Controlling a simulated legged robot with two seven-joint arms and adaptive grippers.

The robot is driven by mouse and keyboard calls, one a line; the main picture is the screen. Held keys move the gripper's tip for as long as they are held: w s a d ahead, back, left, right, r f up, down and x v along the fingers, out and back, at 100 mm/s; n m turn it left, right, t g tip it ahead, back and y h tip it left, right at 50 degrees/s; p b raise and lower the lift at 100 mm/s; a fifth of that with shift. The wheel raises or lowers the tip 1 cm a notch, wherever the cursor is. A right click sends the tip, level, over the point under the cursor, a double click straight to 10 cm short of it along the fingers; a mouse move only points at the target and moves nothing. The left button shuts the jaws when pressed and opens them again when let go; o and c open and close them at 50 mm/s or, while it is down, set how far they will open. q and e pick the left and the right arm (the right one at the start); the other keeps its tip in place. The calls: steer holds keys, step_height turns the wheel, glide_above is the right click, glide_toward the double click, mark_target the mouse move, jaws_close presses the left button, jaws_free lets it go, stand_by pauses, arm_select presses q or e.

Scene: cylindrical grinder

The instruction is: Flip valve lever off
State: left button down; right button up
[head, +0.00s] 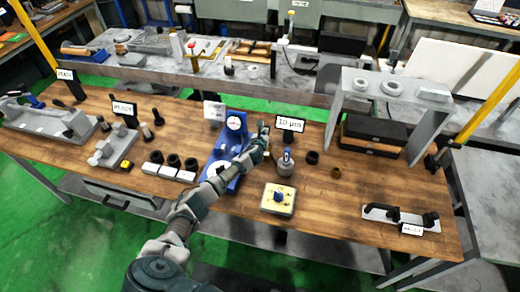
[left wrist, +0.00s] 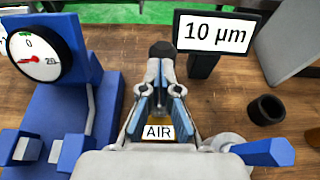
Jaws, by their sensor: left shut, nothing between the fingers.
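A grey fitting (head: 286,170) with a blue handle (head: 287,156) stands on the wooden bench, just right of my left gripper. In the left wrist view a blue lever (left wrist: 266,152) sticks out to the right at the lower right. A small white label reading AIR (left wrist: 158,132) shows between the finger linkages; what it is fixed to is hidden. My left gripper (head: 264,141) is shut and empty, above the bench between the blue gauge stand and the fitting. Its dark fingertips (left wrist: 162,52) meet in the left wrist view. My right gripper is out of view.
The blue gauge stand (head: 236,124) is close on the left, partly behind my arm. A 10 µm sign (head: 290,124) stands behind the fitting. A dark ring (head: 312,158) lies to its right and a yellow-sided box (head: 278,199) in front. The front right bench is mostly clear.

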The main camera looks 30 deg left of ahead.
arm_select(q)
steer(key=shift+w+a, duration=0.1)
steer(key=shift+w, duration=0.4)
steer(key=shift+w+r, duration=0.15)
steer(key=shift+w, duration=0.05)
steer(key=shift+w+a, duration=0.1)
steer(key=shift+w, duration=0.05)
steer(key=shift+w+b, duration=0.3)
steer(key=shift+w, duration=0.05)
steer(key=shift+r, duration=0.2)
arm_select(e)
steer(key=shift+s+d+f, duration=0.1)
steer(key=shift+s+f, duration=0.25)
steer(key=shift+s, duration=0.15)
arm_select(q)
steer(key=shift+r, duration=0.1)
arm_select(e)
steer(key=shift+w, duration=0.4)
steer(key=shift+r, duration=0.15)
